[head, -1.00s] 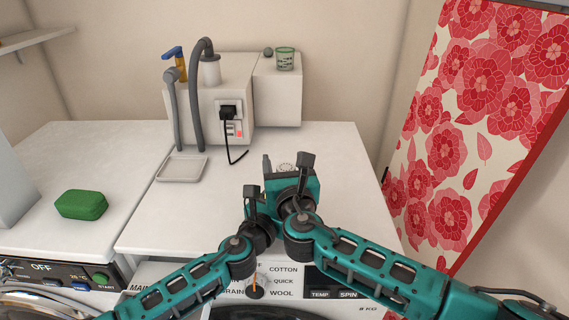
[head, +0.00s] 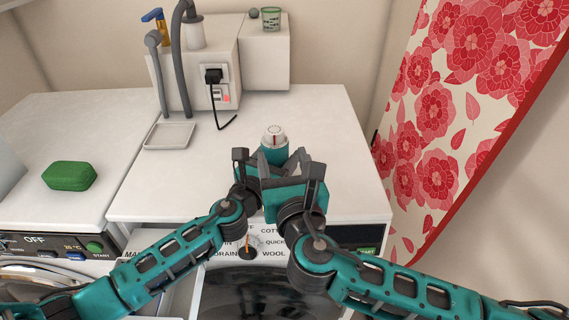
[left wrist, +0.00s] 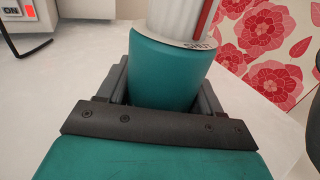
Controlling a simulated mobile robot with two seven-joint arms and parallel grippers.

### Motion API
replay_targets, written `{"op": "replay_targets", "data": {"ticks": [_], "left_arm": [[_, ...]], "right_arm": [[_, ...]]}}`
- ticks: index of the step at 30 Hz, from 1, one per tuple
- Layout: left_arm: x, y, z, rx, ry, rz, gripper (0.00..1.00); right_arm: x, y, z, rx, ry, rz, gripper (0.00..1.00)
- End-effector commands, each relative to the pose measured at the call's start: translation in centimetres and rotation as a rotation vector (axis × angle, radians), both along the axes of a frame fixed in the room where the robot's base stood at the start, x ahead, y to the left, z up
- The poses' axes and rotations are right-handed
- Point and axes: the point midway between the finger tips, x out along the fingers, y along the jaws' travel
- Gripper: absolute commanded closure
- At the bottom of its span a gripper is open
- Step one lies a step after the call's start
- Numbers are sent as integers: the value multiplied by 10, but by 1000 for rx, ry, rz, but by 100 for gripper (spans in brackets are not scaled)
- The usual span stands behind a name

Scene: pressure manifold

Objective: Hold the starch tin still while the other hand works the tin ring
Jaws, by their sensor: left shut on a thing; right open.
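The starch tin (head: 267,155) is a teal can that stands upright on the white worktop, with a white tin ring (head: 280,132) on top that has a red mark. In the left wrist view the teal body (left wrist: 165,75) fills the middle. The white ring (left wrist: 176,18) above it has a red stripe and a band of lettering. My right gripper (head: 282,160) is open, on the near side of the tin, and seems not to hold the ring.
A shallow white tray (head: 169,136) and a green soap box (head: 69,175) lie to the left. A red floral panel (head: 450,110) borders the right. The worktop around the tin is clear.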

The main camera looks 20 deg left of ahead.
Motion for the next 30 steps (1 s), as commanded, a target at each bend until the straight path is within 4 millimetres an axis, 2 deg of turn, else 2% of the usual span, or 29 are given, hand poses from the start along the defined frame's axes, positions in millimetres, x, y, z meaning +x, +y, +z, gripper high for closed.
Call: {"op": "replay_targets", "data": {"ticks": [14,15,24,30], "left_arm": [[0,0,0,0,0,0,68],[0,0,0,0,0,0,33],[0,0,0,0,0,0,5],[0,0,0,0,0,0,5]], "right_arm": [[-6,-3,0,0,0,0,35],[-6,-3,0,0,0,0,35],[-5,-3,0,0,0,0,35],[-5,-3,0,0,0,0,35]]}}
